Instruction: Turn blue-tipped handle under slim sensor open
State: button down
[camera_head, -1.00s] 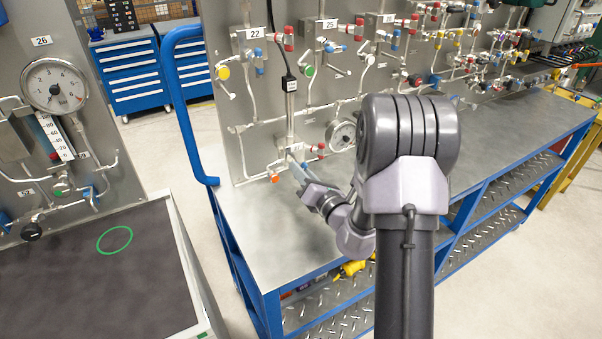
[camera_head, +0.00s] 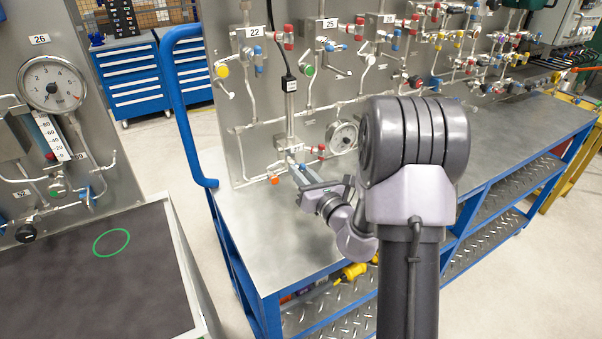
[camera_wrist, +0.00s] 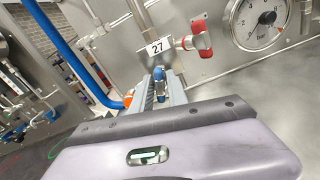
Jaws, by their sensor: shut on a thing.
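The slim sensor (camera_head: 289,84), with a black top and cable, stands on a thin vertical pipe on the big panel. Below it, at the pipe's foot, is the valve block labelled 27 (camera_head: 295,149), also large in the wrist view (camera_wrist: 160,48). The blue-tipped handle (camera_wrist: 158,84) shows just below that label, between my two grey fingers. My gripper (camera_head: 297,174) reaches in from the lower right and is shut on this handle. In the head view the fingers mostly hide the handle. The handle's exact angle is hard to tell.
A red handle (camera_wrist: 201,38) sits right of label 27, close to my gripper, with a round gauge (camera_head: 342,136) beyond it. An orange cap (camera_wrist: 128,97) is at the left. The metal bench (camera_head: 250,235) below is clear. A blue rail (camera_head: 184,110) stands left.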

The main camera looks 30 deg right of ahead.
dwell(0.8)
jog(key=c, duration=1.5)
grip_release()
jog(key=s+p, duration=0.3)
jog(key=s, duration=0.2)
jog(key=s+p, duration=0.4)
jog(key=s, duration=0.2)
jog(key=s+p, duration=0.3)
jog(key=s, duration=0.3)
jog(key=shift+s+d, duration=0.15)
jog(key=shift+d, duration=0.15)
